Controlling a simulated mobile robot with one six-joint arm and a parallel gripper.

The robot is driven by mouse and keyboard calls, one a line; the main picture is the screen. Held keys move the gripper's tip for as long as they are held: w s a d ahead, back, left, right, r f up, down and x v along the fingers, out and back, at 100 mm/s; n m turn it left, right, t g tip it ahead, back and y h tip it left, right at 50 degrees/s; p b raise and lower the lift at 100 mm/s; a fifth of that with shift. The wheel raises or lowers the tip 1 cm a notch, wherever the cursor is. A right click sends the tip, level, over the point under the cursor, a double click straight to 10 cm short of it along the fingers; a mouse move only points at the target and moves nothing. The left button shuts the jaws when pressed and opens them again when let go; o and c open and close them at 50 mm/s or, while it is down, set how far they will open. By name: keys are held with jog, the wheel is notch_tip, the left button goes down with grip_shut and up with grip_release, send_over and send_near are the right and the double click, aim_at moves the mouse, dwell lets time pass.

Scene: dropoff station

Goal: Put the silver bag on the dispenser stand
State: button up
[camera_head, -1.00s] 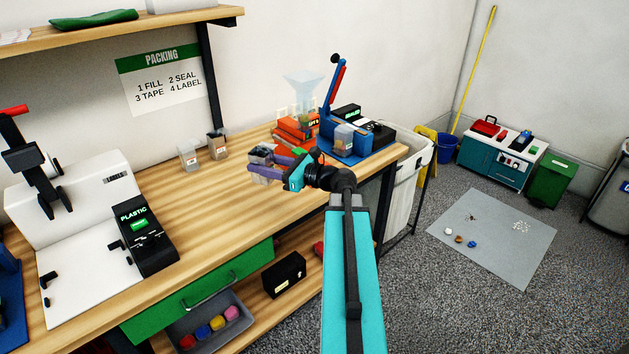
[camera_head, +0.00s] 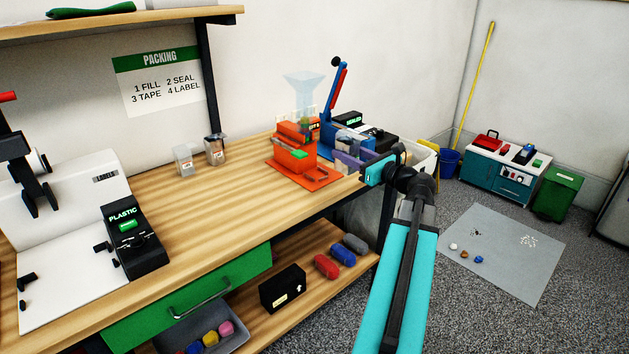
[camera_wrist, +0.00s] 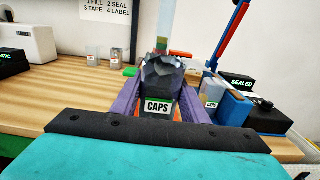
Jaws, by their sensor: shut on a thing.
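The silver bag (camera_wrist: 163,75) is crumpled and dark grey, with a label reading CAPS, in the wrist view. My gripper (camera_head: 352,158) is shut on it, its purple fingers on both sides of the bag in the wrist view. The gripper is above the right part of the bench, to the right of the dispenser stand. The orange dispenser stand (camera_head: 290,155) has a clear funnel above it and a flat orange base. In the wrist view the bag hides most of the stand. In the head view the held bag is hard to tell from things behind.
A blue sealer (camera_head: 333,125) with a raised lever stands behind my gripper, beside a black SEALED box (camera_head: 352,117). Another CAPS bag (camera_wrist: 211,103) is at the sealer. Two small containers (camera_head: 183,161) stand left of the dispenser. The middle bench top (camera_head: 210,205) is clear.

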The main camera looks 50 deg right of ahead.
jog(key=shift+w, duration=0.15)
jog(key=w+f, duration=0.2)
jog(key=w, duration=0.1)
jog(key=w+f, duration=0.2)
jog(key=w, duration=0.2)
jog(key=w+f, duration=0.1)
jog(key=w, duration=0.3)
jog(key=shift+d+f, duration=0.35)
jog(key=shift+f, duration=0.05)
jog(key=shift+w+f, duration=0.1)
jog(key=shift+w, duration=0.1)
jog(key=shift+w+d+f, duration=0.15)
jog(key=shift+w+f, duration=0.85)
jog(key=shift+w, duration=0.2)
jog(key=shift+f, duration=0.1)
jog(key=o, duration=1.1)
jog(key=shift+o, duration=0.2)
